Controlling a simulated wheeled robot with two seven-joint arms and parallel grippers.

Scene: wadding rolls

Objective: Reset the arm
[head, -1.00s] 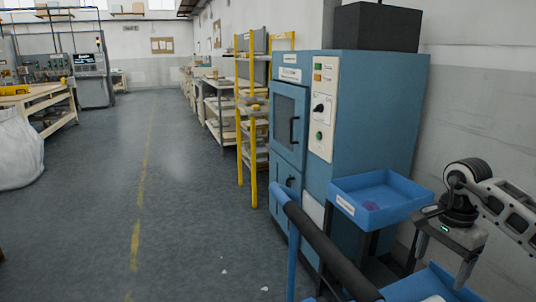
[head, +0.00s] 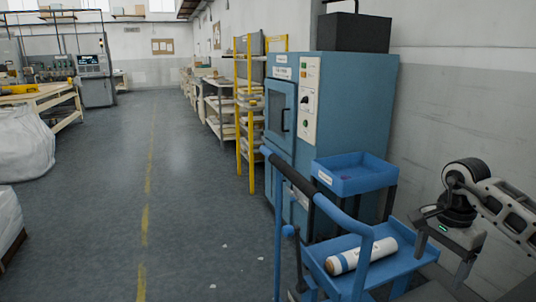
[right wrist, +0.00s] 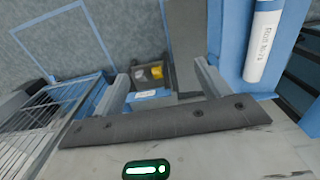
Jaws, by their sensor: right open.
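My right gripper (head: 441,255) hangs at the right edge of the head view, at the end of my grey and black right arm. Its two fingers point down, spread apart, with nothing between them. In the right wrist view the same gripper (right wrist: 160,82) shows its fingers apart and empty. A white wadding roll (head: 361,255) with printed text and an orange-brown end lies on the blue cart's tray (head: 406,262), left of the gripper and apart from it. The roll also shows in the right wrist view (right wrist: 262,45). My left gripper is not in view.
The blue cart's black push handle (head: 290,172) stands at front centre. A shallow blue bin (head: 353,184) stands beside the blue cabinet machine (head: 352,110). A yellow rack (head: 252,150) is beyond. White sacks (head: 22,145) stand at left. The aisle floor (head: 180,200) is mostly clear.

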